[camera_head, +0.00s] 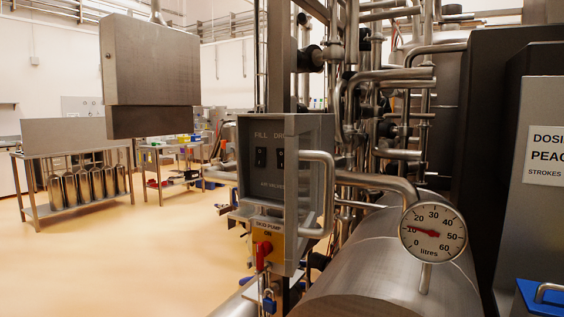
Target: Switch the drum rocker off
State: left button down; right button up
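A grey control box (247,190) stands at the centre of the head view, its front partly covered from the right by a side wall or door with a large metal handle (318,185). Two black rockers sit side by side on its front. The left rocker (261,157) is under the label FILL. The right rocker (280,158) is under a label beginning DR, the rest cut off. Which way each rocker is tipped is too small to tell. Smaller lettering below them is partly hidden. Neither of my grippers shows.
Below the box, a red switch (263,252) sits on a yellow SKID PUMP plate, with a blue padlock (269,302) beneath. A litres dial (433,232) stands on a steel cylinder (385,275). Pipes crowd behind the box. Open floor (120,270) lies to the left.

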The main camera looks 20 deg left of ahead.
aim_at(280, 152)
jog(key=k, duration=0.5)
jog(key=u, duration=1.3)
jog(key=i, duration=1)
jog(key=u, duration=0.25)
